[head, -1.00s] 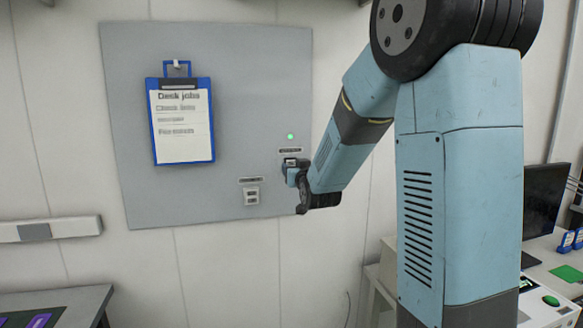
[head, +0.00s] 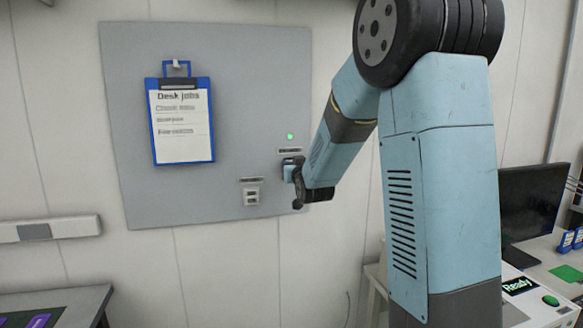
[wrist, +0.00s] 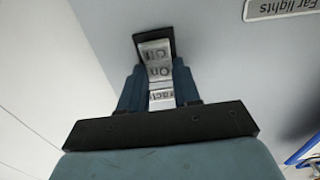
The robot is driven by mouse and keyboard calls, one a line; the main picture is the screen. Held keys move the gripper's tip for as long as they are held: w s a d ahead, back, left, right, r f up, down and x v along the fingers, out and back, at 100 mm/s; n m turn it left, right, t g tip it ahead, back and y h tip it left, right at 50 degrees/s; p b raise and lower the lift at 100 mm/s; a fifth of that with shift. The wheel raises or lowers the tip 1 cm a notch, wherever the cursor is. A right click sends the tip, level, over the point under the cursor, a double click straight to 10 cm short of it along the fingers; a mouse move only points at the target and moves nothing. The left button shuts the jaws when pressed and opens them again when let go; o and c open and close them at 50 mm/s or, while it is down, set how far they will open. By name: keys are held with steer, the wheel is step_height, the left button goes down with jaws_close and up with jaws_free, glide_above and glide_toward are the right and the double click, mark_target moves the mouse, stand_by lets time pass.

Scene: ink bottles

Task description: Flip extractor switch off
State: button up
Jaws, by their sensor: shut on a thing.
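The extractor switch (head: 291,160) is on the grey wall panel (head: 215,60), mostly covered by my gripper (head: 291,173) in the head view. A small green lamp (head: 290,137) glows above it. In the wrist view the switch (wrist: 155,52) appears upside down, with "Off" and "On" markings and a partly hidden label ending near the jaws. My gripper (wrist: 160,80) has a blue finger on each side of the switch and is shut on it. Which way the switch is set is not clear.
A second switch (head: 251,195) sits lower left on the panel. A "Far lights" label (wrist: 283,8) shows in the wrist view. A blue clipboard (head: 181,120) hangs at the panel's left. A desk with a monitor (head: 533,200) stands at right.

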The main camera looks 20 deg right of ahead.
steer(key=c, duration=0.5)
steer(key=shift+o, duration=0.2)
steer(key=shift+s+f+t, duration=0.1)
steer(key=shift+f+t, duration=0.15)
steer(key=shift+t, duration=0.7)
steer(key=shift+s+f+t, duration=0.1)
steer(key=shift+f+t, duration=0.15)
steer(key=shift+t, duration=0.7)
steer(key=o, duration=1.1)
steer(key=shift+c, duration=0.2)
